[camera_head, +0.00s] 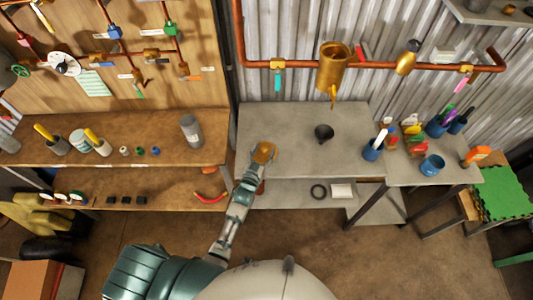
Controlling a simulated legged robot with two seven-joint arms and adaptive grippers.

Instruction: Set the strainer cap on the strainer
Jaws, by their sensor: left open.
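My left gripper (260,155) reaches up from below to the left front part of the grey bench. It is open. A round brass-orange piece, which looks like the strainer cap (266,151), is right at its fingertips; I cannot tell whether they touch it. A large brass fitting (333,66) hangs on the copper pipe above the bench and looks like the strainer. A smaller brass fitting (407,58) is on the pipe to its right. My right gripper is not in view.
A black funnel-like cup (323,133) stands on the grey bench (285,120), right of my gripper. Blue cups (373,149) and small coloured items crowd the bench's right side. A wooden bench (165,130) with a grey bottle (191,130) is at left.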

